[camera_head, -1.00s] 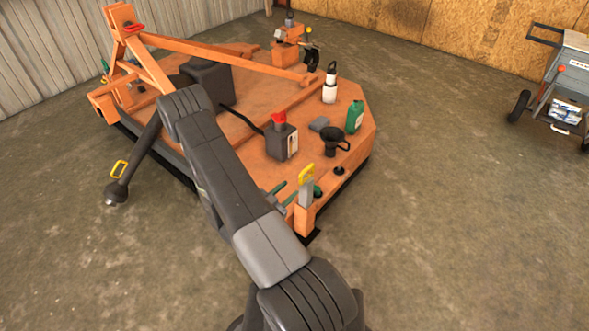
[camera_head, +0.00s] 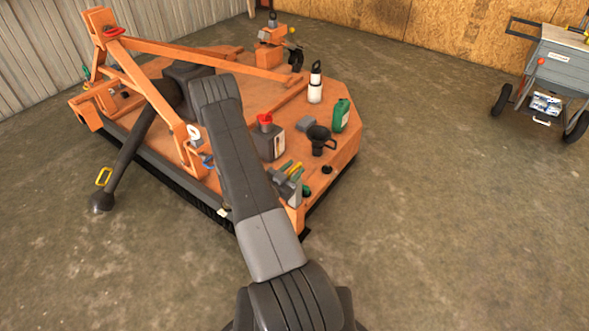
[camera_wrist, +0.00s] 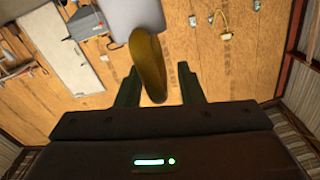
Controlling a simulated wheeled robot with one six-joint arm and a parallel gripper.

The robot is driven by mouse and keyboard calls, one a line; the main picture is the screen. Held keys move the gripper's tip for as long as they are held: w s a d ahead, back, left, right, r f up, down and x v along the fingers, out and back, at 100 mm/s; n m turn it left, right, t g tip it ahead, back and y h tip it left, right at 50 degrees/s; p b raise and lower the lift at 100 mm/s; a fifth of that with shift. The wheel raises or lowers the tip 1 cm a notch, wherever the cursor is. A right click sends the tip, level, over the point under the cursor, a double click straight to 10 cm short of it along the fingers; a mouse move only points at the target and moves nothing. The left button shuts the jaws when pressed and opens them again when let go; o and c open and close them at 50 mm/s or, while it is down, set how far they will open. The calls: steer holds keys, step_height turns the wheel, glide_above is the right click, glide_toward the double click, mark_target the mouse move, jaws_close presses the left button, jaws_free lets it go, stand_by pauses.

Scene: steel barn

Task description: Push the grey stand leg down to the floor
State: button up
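The grey stand leg (camera_head: 286,186) is at the near corner of the orange mower deck (camera_head: 215,95), beside an orange bracket (camera_head: 297,215). A yellow handle (camera_head: 287,167) shows at its top. My gripper (camera_head: 296,178) is at this handle, small and partly behind my arm in the head view. In the wrist view my gripper (camera_wrist: 160,90) has its two dark green fingers apart. The curved yellow handle (camera_wrist: 150,65) stands between them, nearer the left finger, with a gap to the right one. The leg's lower end and the floor under it are hidden.
A grey trolley (camera_head: 560,65) is at the right.

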steer(key=shift+w+d, duration=0.3)
steer(key=shift+w, duration=0.1)
jaws_close()
steer(key=b, duration=1)
glide_above(295, 205)
steer(key=w, duration=0.3)
step_height(295, 205, down, 10)
steer(key=shift+s+a+f, duration=0.1)
steer(key=shift+s+f, duration=0.05)
jaws_free()
steer(key=shift+a+f, duration=0.1)
steer(key=shift+f, duration=0.05)
